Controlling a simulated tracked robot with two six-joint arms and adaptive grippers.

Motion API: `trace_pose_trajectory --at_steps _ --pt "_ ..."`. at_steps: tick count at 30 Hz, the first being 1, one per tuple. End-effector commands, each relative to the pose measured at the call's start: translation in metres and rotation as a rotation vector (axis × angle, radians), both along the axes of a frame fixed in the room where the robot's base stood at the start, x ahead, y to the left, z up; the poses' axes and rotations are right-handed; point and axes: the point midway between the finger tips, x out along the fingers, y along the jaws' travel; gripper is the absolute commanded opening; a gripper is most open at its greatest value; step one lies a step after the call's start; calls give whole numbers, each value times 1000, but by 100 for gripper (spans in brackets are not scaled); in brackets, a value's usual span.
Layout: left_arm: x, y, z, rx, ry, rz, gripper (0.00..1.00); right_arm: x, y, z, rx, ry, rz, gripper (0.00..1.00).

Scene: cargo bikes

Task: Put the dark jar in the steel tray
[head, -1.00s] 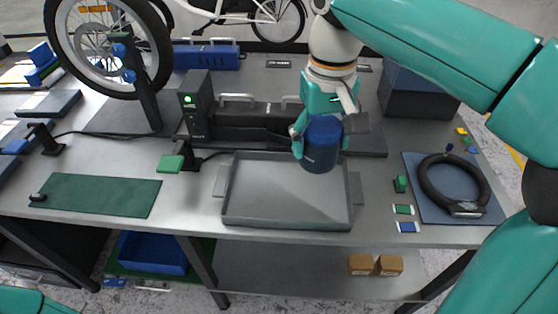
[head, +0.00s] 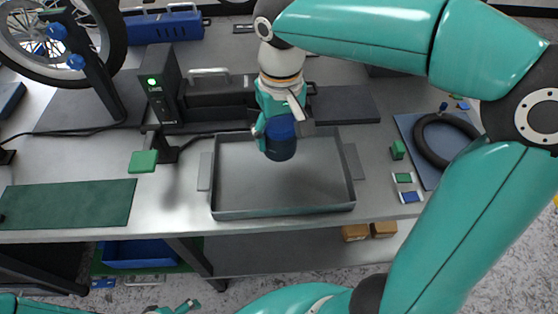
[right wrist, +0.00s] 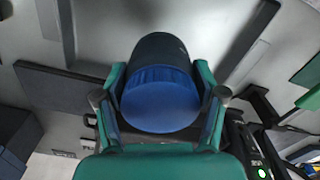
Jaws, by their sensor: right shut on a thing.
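The dark jar (head: 281,147) has a navy body and a blue lid. My right gripper (head: 281,127) is shut on it and holds it upright, lid toward the gripper. In the right wrist view the jar's blue lid (right wrist: 160,101) sits between the two fingers. The steel tray (head: 285,211) is a shallow grey rectangle with side handles on the bench. The jar appears over the far middle part of the tray; the gap below it is hard to judge. My left gripper (head: 184,306) shows only partly at the bottom edge, its jaws unclear.
A black box with a green light (head: 160,85) and a green pad on a stand (head: 143,161) stand left of the tray. A green mat (head: 70,203) lies farther left. A black ring (head: 440,145) lies on a blue mat at right. The tray floor looks empty.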

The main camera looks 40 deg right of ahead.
Motion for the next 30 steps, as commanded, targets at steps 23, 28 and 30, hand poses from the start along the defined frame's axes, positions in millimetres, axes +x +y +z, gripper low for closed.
trace_pose_trajectory --at_steps 23,28,30 --pt "0 0 -11 0 -1 0 92 -1 -1 -85 0 -2 -4 29" --pt "0 0 -11 0 -1 0 92 0 -2 -84 0 -2 -4 29" --pt "0 0 -13 0 0 0 92 -1 -1 -86 0 -1 -4 29"
